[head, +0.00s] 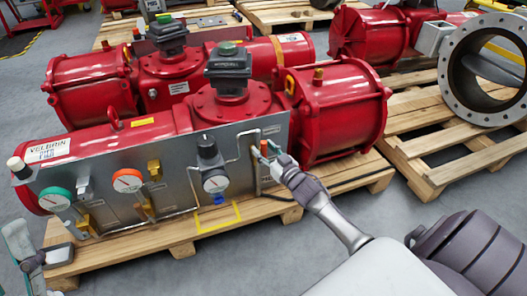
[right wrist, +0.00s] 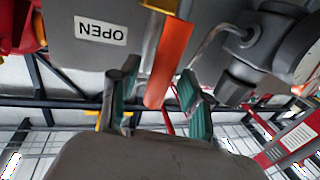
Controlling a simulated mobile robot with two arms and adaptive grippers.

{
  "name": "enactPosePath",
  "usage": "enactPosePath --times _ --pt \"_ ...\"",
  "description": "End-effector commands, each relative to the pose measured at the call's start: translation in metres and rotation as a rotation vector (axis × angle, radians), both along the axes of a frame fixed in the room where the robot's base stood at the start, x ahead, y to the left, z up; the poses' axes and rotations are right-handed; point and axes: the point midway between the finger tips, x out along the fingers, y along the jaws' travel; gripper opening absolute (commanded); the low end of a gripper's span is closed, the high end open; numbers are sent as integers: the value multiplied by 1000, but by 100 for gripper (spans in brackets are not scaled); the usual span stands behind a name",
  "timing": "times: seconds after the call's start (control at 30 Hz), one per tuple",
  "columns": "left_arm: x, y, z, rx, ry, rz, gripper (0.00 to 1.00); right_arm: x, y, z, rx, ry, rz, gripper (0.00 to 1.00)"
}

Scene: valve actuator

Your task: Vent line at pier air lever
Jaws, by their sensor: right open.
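An orange lever (head: 264,147) is on the right part of the grey panel (head: 105,178) on the front red actuator. My right gripper (head: 268,158) is at this lever. In the right wrist view the orange lever (right wrist: 170,65) reaches down between the two teal-padded fingers of my right gripper (right wrist: 160,95). The fingers are open, with a gap visible on each side of the lever. An upside-down "OPEN" label (right wrist: 101,31) is on the panel beside it. Part of my left gripper (head: 38,255) shows at the lower left edge, away from the panel; its opening is unclear.
The panel also carries a black-knobbed regulator (head: 208,150), a red-ringed gauge (head: 127,180) and a green-ringed gauge (head: 55,199). The actuator rests on a wooden pallet (head: 180,240). A grey flanged valve (head: 455,80) lies on another pallet at right. Grey floor is clear in front.

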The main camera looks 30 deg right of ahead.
Motion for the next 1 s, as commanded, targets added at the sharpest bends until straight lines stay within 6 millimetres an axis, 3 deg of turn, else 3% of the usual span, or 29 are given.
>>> enactPosePath --times 0.43,0.7,1.0 --pt "-10 2 6 -20 -66 -4 40 8 0 0 0 2 0 47" --pt "-10 2 6 -20 -66 -3 40 8 0 0 1 1 0 2" --pt "-10 2 6 -20 -65 -4 40 8 0 0 1 1 0 0"
